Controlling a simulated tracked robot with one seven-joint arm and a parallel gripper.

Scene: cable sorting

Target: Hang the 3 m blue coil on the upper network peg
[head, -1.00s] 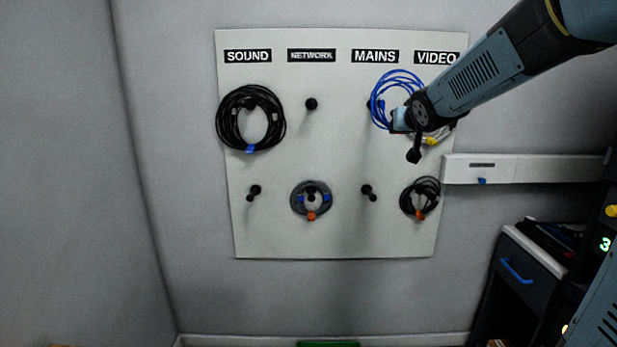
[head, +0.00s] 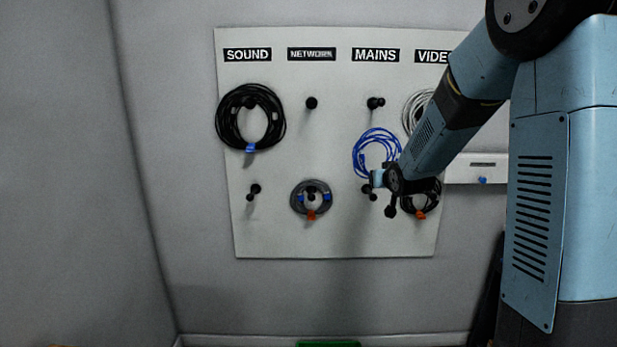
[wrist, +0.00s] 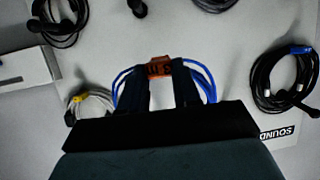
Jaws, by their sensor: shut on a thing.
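The blue coil (head: 367,150) hangs in my gripper (head: 378,178), in front of the board between the upper and lower MAINS pegs. In the wrist view my gripper (wrist: 174,88) is shut on the coil's orange tag (wrist: 160,68), with blue loops (wrist: 205,80) showing on both sides. The tag's marking shows upside down there and looks like "3 m". The upper network peg (head: 311,103) is bare, under the NETWORK label (head: 311,54), up and left of my gripper. I cannot make it out in the wrist view.
A black coil (head: 223,125) hangs on the upper SOUND peg, and a grey coil (head: 296,205) on the lower network peg. The upper MAINS peg (head: 374,103) is bare. A white coil (head: 414,108) and a black coil (head: 432,200) hang under VIDEO, partly behind my arm.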

